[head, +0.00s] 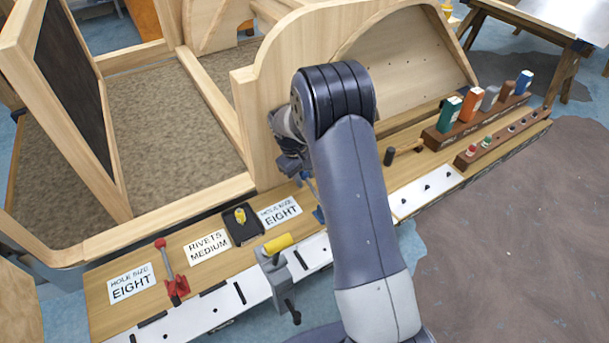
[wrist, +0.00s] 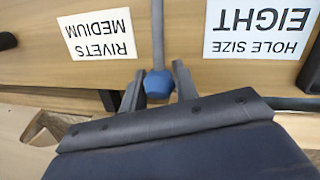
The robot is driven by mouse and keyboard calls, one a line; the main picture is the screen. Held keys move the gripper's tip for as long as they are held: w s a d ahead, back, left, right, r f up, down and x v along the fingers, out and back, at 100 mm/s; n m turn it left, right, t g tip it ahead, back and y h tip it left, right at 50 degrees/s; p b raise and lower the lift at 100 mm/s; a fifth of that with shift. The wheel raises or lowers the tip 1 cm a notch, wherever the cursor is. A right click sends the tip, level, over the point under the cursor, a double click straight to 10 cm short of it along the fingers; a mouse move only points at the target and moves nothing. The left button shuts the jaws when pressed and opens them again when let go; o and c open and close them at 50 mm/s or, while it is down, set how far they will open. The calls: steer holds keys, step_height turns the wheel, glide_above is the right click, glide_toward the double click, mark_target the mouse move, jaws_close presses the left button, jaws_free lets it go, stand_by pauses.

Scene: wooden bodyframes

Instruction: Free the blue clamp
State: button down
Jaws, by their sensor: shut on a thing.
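The blue clamp stands on the workbench, mostly hidden behind my arm in the head view; only small blue parts (head: 319,214) show beside the arm. In the wrist view its blue knob (wrist: 158,84) sits at the end of a grey rod, between the two fingers of my gripper (wrist: 158,72). My gripper is shut on this knob.
A red clamp (head: 176,287) and a grey clamp with a yellow handle (head: 278,243) stand along the white strip at left. A black box (head: 241,224) lies among paper labels. A hammer (head: 405,149) and a bottle rack (head: 470,122) are at right. A wooden frame (head: 255,95) rises behind.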

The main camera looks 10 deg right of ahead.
steer(key=shift+a+f+b, duration=0.1)
steer(key=shift+f+b, duration=0.35)
steer(key=shift+f, duration=0.65)
steer(key=c, duration=1.1)
jaws_free()
steer(key=shift+c, duration=0.2)
steer(key=v, duration=0.7)
steer(key=shift+r, duration=0.35)
steer(key=shift+f, duration=0.1)
